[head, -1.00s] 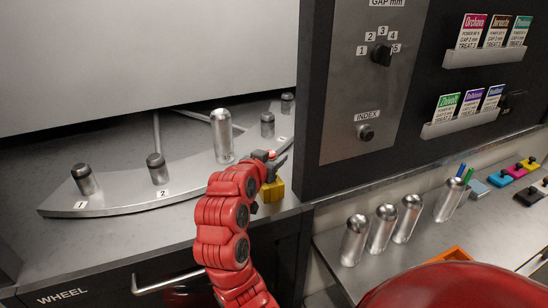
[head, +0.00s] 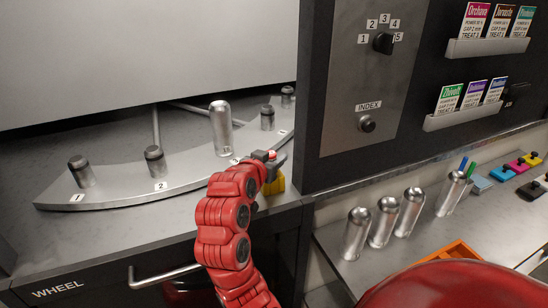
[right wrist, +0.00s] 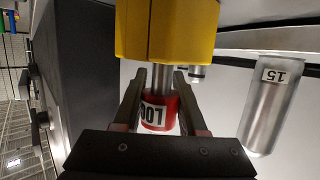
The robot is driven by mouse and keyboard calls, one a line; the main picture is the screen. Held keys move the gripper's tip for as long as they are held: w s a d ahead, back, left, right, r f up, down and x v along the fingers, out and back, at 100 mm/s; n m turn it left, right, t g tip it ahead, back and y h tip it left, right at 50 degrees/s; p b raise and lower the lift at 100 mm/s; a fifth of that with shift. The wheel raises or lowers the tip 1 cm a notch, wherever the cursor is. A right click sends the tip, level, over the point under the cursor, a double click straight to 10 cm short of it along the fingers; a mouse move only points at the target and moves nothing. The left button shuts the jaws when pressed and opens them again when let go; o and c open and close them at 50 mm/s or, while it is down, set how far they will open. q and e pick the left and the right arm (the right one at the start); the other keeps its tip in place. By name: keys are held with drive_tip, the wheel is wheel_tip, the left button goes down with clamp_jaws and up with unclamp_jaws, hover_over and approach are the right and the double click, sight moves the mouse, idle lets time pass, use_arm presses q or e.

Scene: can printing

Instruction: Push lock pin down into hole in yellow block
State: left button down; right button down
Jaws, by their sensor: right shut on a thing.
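The lock pin (right wrist: 158,102) has a red head with a white LOCK label and a bare metal shaft, seen in the right wrist view. Its shaft runs to the yellow block (right wrist: 165,30), and a length of shaft shows between head and block. My right gripper (right wrist: 160,82) is shut on the red head, one finger on each side. In the head view, the right gripper (head: 272,160) is at the yellow block (head: 275,184), beside the wheel edge, and covers part of it. The hole itself is hidden. My left gripper is out of view.
The grey wheel (head: 115,193) carries several dark-topped pegs and one upright silver can (head: 221,130), labelled 15 in the wrist view. A dark panel (head: 312,150) rises close right of the gripper. Several cans (head: 357,235) stand on the right counter.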

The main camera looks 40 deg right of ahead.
drive_tip(key=shift+f+b, duration=0.55)
drive_tip(key=shift+f, duration=0.25)
drive_tip(key=shift+c, duration=1.9)
unclamp_jaws()
drive_tip(key=shift+a, duration=0.1)
drive_tip(key=b+v, duration=0.1)
drive_tip(key=v, duration=1.6)
drive_tip(key=shift+s+a+r, duration=0.1)
